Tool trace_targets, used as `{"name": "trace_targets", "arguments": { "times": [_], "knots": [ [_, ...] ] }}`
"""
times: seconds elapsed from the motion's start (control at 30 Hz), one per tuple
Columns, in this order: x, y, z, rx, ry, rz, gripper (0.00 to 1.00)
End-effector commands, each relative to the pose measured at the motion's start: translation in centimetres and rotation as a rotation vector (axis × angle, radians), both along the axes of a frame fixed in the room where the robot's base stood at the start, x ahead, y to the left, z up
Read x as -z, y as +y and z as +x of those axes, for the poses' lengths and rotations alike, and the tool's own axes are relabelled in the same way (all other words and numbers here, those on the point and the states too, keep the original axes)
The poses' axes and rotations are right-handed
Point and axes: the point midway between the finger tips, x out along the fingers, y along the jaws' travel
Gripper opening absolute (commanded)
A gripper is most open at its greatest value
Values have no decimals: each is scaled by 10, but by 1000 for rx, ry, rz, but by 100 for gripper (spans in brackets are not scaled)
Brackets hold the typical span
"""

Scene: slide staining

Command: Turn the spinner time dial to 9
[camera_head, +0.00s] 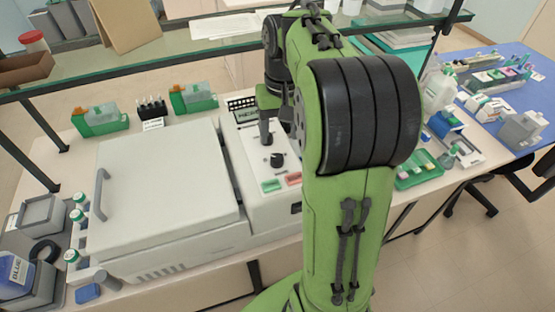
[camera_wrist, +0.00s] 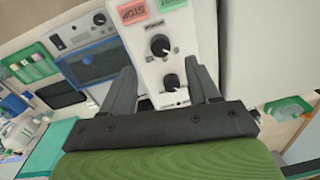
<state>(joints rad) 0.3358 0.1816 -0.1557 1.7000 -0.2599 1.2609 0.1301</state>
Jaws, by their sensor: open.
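The spinner (camera_head: 160,190) is a large pale grey machine with a closed lid and a control panel (camera_head: 250,200) on its right side. Two black dials show on the panel in the wrist view: one (camera_wrist: 160,45) nearer the STOP button and one (camera_wrist: 171,82) farther from it. The dial nearer the buttons shows in the head view (camera_head: 278,160); my gripper covers the other there. I cannot read which is the time dial or their settings. My gripper (camera_wrist: 160,64) is open above the panel, its fingers on either side of the farther dial in the picture. Contact cannot be told.
A red STOP button (camera_wrist: 131,12) and a green button (camera_wrist: 171,4) sit beside the dials. A glass shelf (camera_head: 180,50) crosses above the bench behind the spinner. Green slide racks (camera_head: 100,119) stand behind it, and small bottles (camera_head: 77,215) stand at its left.

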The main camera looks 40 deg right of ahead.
Motion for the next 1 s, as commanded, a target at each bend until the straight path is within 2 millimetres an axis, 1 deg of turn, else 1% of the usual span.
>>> {"name": "trace_targets", "arguments": {
  "times": [0.03, 0.1, 0.2, 0.3, 0.43, 0.67, 0.7, 0.77, 1.0],
  "knots": [
    [17, 2, 0, -3, 5, 2, 60],
    [33, 2, 0, -1, 3, 1, 60],
    [55, 3, 0, -2, 2, 1, 60],
    [71, 4, 1, -1, 1, 0, 60],
    [80, 4, 1, -1, -2, -1, 60],
    [81, 4, 2, -1, -3, -1, 60],
    [81, 4, 2, -1, -3, -1, 57],
    [81, 4, 2, -1, -3, -1, 48],
    [81, 4, 2, -2, -3, -1, 11]
  ]
}}
